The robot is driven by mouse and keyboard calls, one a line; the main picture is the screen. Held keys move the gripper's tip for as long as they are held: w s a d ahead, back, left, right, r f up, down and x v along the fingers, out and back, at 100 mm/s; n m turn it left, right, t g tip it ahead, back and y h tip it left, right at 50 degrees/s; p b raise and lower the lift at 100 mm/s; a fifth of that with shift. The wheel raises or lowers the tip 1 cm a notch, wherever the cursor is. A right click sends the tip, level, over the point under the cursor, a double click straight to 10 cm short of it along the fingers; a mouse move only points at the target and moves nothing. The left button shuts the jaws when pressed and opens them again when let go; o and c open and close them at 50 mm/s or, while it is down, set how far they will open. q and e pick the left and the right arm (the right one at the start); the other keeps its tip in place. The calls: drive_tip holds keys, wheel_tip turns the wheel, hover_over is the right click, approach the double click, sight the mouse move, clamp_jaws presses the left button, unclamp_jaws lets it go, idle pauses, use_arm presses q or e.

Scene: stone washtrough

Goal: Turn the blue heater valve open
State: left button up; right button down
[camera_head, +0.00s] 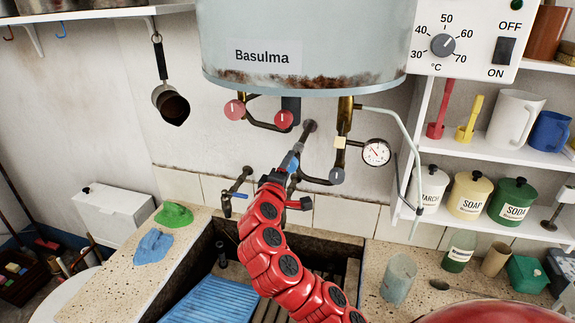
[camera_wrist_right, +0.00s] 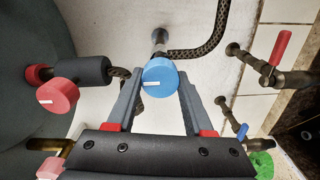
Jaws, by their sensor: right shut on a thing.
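The blue heater valve (camera_wrist_right: 160,77) is a round knob with a short white mark, on a pipe under the heater tank (camera_head: 300,45). In the wrist view the mark lies nearly level at the knob's left side. My right gripper (camera_wrist_right: 158,82) has one finger on each side of the knob and is shut on it. In the head view my right gripper (camera_head: 287,170) reaches up below the tank and hides most of the knob. My left gripper is not in view.
Two red knobs (camera_head: 235,109) (camera_head: 284,119) and a round gauge (camera_head: 376,152) hang close by under the tank. Taps (camera_head: 235,186) stand above the stone trough (camera_head: 205,262).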

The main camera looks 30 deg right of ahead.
drive_tip(key=shift+r, duration=0.15)
drive_tip(key=shift+c, duration=1.4)
unclamp_jaws()
drive_tip(key=v, duration=1.7)
drive_tip(key=shift+s, duration=0.25)
drive_tip(key=shift+a, duration=0.1)
